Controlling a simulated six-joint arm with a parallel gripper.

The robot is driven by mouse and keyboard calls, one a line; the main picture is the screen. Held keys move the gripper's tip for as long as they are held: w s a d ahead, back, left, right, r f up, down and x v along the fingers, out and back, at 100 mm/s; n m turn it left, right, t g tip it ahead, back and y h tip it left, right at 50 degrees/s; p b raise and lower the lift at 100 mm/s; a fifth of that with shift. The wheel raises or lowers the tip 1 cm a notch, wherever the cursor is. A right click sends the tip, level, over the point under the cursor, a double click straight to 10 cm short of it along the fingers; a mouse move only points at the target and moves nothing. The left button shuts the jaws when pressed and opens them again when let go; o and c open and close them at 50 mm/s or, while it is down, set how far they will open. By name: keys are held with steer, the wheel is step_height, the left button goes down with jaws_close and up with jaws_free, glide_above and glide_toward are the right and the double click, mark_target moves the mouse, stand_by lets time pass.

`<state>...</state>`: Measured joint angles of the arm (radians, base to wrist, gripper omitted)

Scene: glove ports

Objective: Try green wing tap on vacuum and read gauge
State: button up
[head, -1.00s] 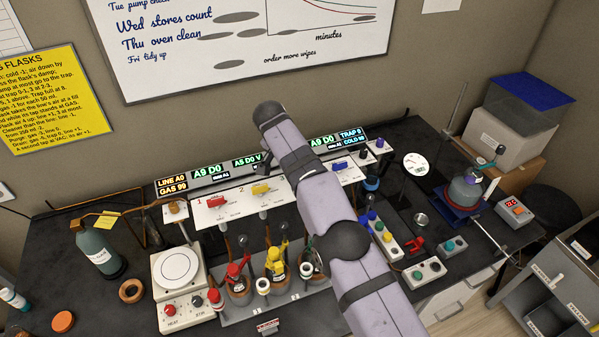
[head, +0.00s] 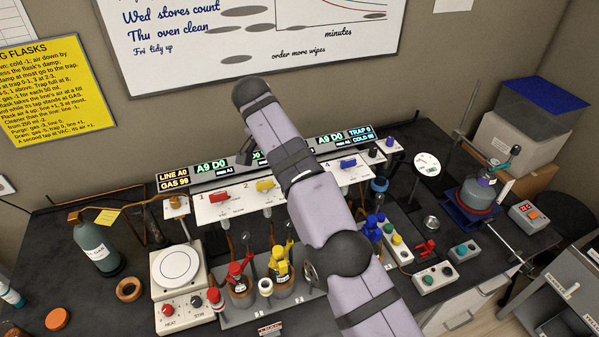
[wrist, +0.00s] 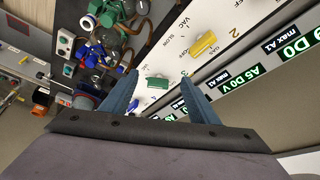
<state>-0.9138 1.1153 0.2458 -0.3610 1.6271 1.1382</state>
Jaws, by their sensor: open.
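The green wing tap (wrist: 157,83) shows in the wrist view on the white tap panel (wrist: 230,20), its wing lying nearly level in the picture. My gripper (wrist: 159,75) is open, with one blue finger on each side of the green tap in that view. I cannot tell whether the fingers touch it or how far above it they are. In the head view my own arm hides the gripper and the green tap. A round white gauge (head: 427,163) stands right of the panel, too small to read. Displays on the strip include A9 D0 (head: 211,167).
The yellow wing tap (head: 265,185) is beside the green one, with the red tap (head: 219,197) left of it and the blue tap (head: 348,163) right. Flasks with red (head: 238,270) and yellow (head: 280,265) tops stand below the panel. A white stirrer (head: 178,270) is at left.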

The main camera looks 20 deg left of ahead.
steer(key=s+a+b, duration=0.2)
steer(key=s+b, duration=0.2)
steer(key=s, duration=0.3)
steer(key=shift+s+b, duration=0.35)
steer(key=shift+s, duration=0.05)
steer(key=shift+a, duration=0.1)
steer(key=shift+c, duration=0.6)
